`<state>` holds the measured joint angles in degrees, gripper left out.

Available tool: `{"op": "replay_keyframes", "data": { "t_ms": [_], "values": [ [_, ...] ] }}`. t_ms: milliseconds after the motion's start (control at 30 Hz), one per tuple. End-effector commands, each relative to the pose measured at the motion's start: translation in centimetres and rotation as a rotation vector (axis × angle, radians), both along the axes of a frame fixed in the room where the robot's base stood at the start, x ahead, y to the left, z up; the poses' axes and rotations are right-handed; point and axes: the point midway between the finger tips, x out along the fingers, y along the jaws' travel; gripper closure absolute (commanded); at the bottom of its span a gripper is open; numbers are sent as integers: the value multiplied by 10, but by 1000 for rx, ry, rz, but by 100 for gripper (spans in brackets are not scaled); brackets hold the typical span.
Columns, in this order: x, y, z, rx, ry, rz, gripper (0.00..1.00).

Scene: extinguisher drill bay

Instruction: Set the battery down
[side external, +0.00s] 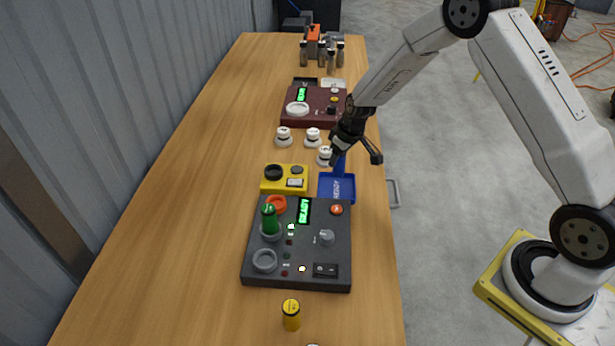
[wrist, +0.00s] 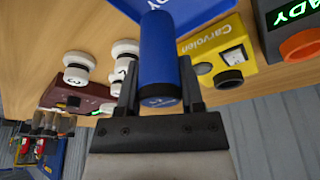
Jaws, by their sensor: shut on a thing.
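My gripper (side external: 345,153) is shut on a blue cylindrical battery (side external: 339,166). In the wrist view the battery (wrist: 158,50) sits between the two fingers (wrist: 158,88). In the side view the battery is upright or nearly so, over the far part of a blue tray (side external: 325,191) marked READY. I cannot tell whether its bottom touches the tray. A green battery (side external: 270,219) stands in a ring of the dark grey console (side external: 318,262), and a yellow battery (side external: 291,316) stands on the bench in front of it.
A yellow tester (side external: 285,188) lies just left of the tray. Several white knob-like pieces (side external: 283,137) stand behind it. A dark red console (side external: 290,120) and an orange-and-grey group (side external: 314,42) are farther back. The left side of the wooden bench (side external: 170,220) is clear.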

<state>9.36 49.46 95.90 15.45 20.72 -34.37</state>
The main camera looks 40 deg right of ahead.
Motion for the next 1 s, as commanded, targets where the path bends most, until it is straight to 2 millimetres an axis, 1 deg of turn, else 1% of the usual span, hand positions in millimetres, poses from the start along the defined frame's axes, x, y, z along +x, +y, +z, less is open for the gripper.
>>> {"op": "replay_keyframes", "data": {
  "t_ms": [133,233,400,500,1000],
  "values": [
    [2,0,-2,0,0,0,100],
    [5,0,-8,0,1,0,100],
    [5,-1,-27,1,2,0,100],
    [5,0,-34,1,1,0,100],
    [5,-1,-40,0,0,0,100]
  ]
}}
